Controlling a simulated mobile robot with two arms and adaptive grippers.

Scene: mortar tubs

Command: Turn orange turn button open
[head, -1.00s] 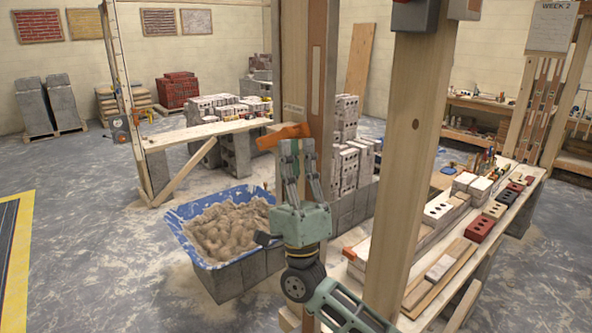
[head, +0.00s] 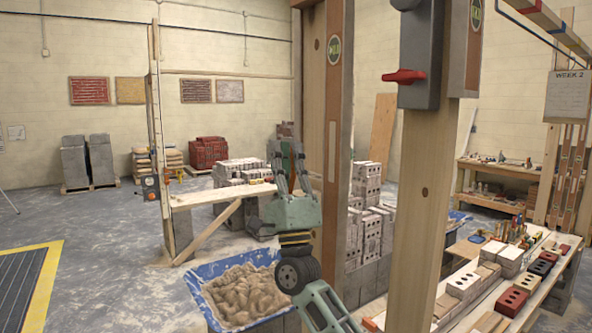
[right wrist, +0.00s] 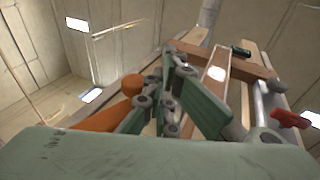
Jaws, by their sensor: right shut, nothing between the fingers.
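The orange turn button (right wrist: 104,119) shows in the right wrist view, at the left beside my fingers, partly covered by them and by the gripper body. In the head view my right gripper (head: 287,150) points up at the left edge of a wooden post (head: 325,120). My left gripper is not in view.
A second wooden post (head: 418,210) carries a grey box (head: 420,40) with a red handle (head: 404,76). A blue tub (head: 205,272) of mortar stands low behind my right arm. A plank bench (head: 195,198) is at the left, a brick-laden bench at the right.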

